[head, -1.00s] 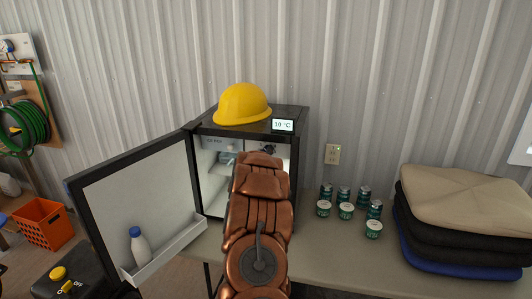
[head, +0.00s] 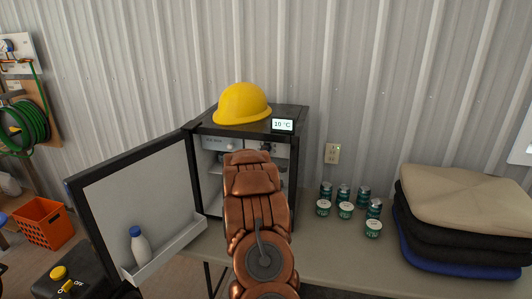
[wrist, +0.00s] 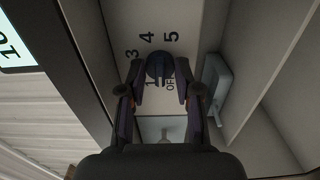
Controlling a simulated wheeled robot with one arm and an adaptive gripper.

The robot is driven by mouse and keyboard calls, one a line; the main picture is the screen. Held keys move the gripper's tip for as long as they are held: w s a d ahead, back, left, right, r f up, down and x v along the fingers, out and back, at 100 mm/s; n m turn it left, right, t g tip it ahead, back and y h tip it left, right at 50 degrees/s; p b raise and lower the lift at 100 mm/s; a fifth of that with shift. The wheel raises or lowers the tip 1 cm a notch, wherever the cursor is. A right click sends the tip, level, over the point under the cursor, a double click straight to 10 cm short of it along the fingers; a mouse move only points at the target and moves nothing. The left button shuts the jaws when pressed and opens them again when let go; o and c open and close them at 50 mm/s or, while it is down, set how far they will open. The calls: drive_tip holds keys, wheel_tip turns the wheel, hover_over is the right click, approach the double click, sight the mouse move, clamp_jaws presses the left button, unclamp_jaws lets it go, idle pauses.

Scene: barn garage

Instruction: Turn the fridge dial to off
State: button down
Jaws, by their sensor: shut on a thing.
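The small black fridge (head: 301,165) stands on the table with its door (head: 135,195) swung open to the left. Its dial (wrist: 158,66) is a dark round knob on a pale panel inside, with 1, 3, 4, 5 and OFF printed around it. My gripper (wrist: 160,72) has one finger on each side of the dial and is shut on it. Which mark the dial points to is hard to tell. In the head view my copper-coloured arm reaches into the fridge and covers most of the gripper and dial. The fridge display (head: 283,125) reads 10 °C.
A yellow hard hat (head: 242,104) sits on the fridge. A white bottle (head: 140,246) stands in the door shelf. A pale bracket (wrist: 217,82) is beside the dial.

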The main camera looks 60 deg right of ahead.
drive_tip(key=shift+w+r+n, duration=0.1)
drive_tip(key=shift+n, duration=2.1)
drive_tip(key=c, duration=0.8)
unclamp_jaws()
drive_tip(key=shift+a, duration=0.1)
drive_tip(key=v, duration=1.2)
